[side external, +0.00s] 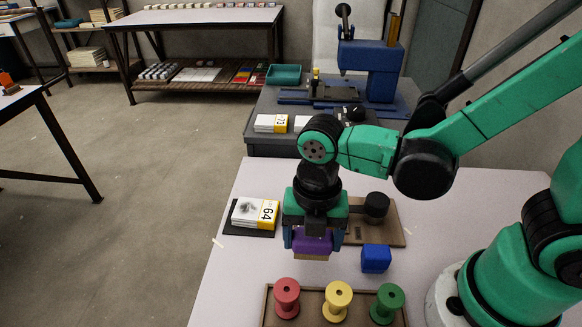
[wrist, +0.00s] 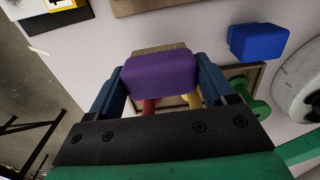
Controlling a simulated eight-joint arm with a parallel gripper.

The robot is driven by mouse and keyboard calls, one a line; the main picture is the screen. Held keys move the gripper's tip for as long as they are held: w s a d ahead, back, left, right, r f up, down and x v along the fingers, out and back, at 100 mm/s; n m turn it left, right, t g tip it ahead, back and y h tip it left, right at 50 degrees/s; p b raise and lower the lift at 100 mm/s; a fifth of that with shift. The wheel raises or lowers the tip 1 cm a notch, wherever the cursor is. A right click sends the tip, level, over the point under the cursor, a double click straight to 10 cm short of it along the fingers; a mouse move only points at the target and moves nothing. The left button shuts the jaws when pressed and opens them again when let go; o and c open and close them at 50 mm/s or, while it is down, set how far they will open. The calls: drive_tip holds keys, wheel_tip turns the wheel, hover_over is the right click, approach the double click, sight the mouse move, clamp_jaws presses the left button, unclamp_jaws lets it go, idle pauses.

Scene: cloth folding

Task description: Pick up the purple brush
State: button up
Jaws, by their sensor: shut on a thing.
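The purple brush (side external: 312,243) has a purple block-shaped back and tan bristles on its lower side. My gripper (side external: 313,238) is shut on it, with one blue finger on each side. The brush is held above the table, behind the tray of spools. In the wrist view the purple brush (wrist: 160,73) sits between the two blue fingers of my gripper (wrist: 160,85), its tan bristles showing at the far edge.
A wooden tray (side external: 265,312) with red (side external: 287,297), yellow (side external: 338,301) and green (side external: 387,303) spools stands at the front. A blue block (side external: 376,258) lies to the right. A card stack (side external: 254,213) marked 64 is at the left, and a brown board (side external: 390,236) lies behind.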

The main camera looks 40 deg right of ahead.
wheel_tip(320, 180, up, 17)
drive_tip(key=shift+f, duration=0.15)
idle(0.4)
